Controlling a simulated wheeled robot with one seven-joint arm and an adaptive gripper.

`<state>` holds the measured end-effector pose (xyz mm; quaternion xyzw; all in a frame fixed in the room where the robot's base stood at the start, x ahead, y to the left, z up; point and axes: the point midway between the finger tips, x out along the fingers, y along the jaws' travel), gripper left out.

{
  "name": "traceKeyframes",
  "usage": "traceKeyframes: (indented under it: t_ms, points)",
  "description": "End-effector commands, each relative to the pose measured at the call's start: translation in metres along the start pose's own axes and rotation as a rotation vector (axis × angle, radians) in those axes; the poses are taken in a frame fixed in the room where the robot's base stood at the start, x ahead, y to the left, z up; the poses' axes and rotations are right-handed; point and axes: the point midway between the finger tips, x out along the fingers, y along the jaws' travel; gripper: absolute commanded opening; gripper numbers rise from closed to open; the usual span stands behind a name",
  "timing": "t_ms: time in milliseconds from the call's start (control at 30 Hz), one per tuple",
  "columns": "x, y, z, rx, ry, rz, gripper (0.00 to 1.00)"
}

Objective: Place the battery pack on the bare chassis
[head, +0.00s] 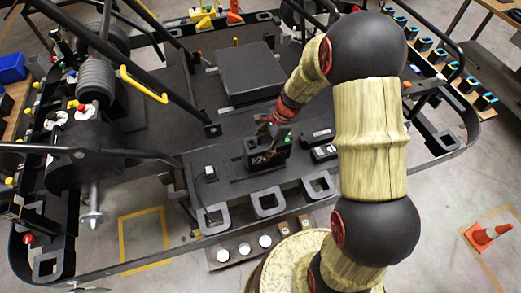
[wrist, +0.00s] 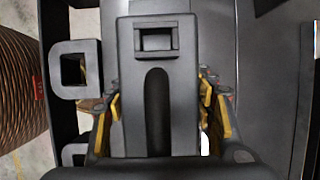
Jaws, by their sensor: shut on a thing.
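My gripper (head: 279,122) is shut on a black battery pack (head: 266,154) at the front middle of the dark deck. In the wrist view the pack (wrist: 158,45) fills the middle, with a square opening and a long groove, between my yellow-edged fingers (wrist: 165,112). The head view shows the pack roughly upright, low over the deck. I cannot tell whether its bottom touches the deck. The dark kart chassis (head: 135,150) spreads under it. My gripper hides part of the pack's top, and my arm covers the deck to its right.
A raised flat black box (head: 251,76) stands on the deck behind. Small black blocks (head: 318,136) lie right of the pack. Square black loops (head: 268,201) line the front edge. Black bars and a coil spring (head: 96,81) rise at left. An orange cone (head: 487,235) stands on the floor.

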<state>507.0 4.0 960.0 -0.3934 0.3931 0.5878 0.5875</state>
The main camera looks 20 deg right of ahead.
Motion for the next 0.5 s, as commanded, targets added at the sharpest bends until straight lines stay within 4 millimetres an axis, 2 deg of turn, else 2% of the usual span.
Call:
traceKeyframes:
  t_ms: [267, 500]
  points:
    - [0.028, -0.004, -0.015, 0.001, 0.0, -0.001, 0.0]
    - [0.03, -0.004, -0.016, 0.0, 0.001, -0.003, 0.0]
